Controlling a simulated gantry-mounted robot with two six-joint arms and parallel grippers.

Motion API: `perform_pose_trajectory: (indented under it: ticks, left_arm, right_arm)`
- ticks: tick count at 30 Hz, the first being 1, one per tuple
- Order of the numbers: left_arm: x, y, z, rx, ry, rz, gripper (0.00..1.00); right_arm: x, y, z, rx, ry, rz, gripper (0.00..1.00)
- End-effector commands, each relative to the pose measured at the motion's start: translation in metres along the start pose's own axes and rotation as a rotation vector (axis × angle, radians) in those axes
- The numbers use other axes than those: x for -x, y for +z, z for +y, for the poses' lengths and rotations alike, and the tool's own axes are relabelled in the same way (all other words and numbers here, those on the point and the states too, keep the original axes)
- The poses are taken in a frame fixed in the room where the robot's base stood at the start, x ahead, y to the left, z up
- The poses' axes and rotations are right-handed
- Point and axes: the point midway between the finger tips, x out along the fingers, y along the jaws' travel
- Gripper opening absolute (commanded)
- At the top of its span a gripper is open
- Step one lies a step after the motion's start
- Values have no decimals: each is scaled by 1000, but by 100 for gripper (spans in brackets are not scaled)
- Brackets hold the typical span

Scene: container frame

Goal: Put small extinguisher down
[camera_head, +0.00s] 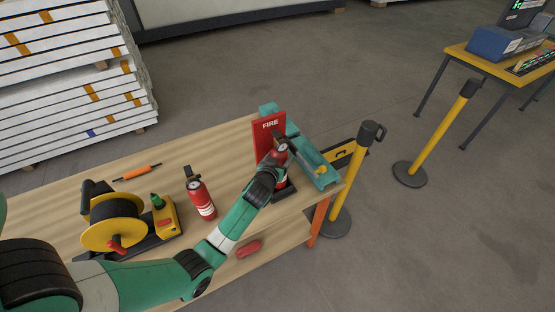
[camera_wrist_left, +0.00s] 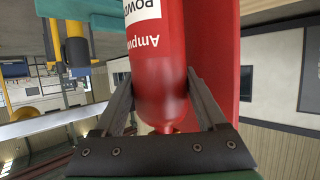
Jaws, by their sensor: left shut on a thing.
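A red extinguisher (camera_head: 278,158) is held in my left gripper (camera_head: 272,166) in front of a red upright panel marked FIRE (camera_head: 268,128) at the table's right end. In the left wrist view the red cylinder (camera_wrist_left: 158,65) with a white label fills the space between the two fingers (camera_wrist_left: 158,100), which are shut on it. My gripper partly hides the extinguisher and the panel's dark base (camera_head: 285,193) in the head view. I cannot tell whether the extinguisher touches the base. My right gripper is not in view.
Another red extinguisher (camera_head: 201,198) stands on the wooden table (camera_head: 225,150). A yellow-and-black reel (camera_head: 113,222) and an orange screwdriver-like tool (camera_head: 138,172) are on the left. A yellow post (camera_head: 354,175) stands beyond the table's right edge.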

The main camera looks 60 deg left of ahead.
Motion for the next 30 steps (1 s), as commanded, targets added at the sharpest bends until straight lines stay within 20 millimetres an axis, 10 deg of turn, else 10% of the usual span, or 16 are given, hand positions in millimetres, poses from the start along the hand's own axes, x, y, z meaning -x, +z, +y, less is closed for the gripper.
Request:
perform_pose_trajectory:
  ticks: [17, 18, 21, 30]
  left_arm:
    - [-10, 24, 1, 1, 2, 7, 0]
    - [-10, 27, 0, 0, 0, -2, 81]
    - [-10, 27, 0, 0, 0, -2, 99]
    - [-8, 22, 0, 0, 1, -2, 100]
  right_arm:
    - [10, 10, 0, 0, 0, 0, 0]
    - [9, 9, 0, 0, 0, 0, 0]
    - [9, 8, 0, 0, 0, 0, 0]
    - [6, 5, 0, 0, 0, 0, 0]
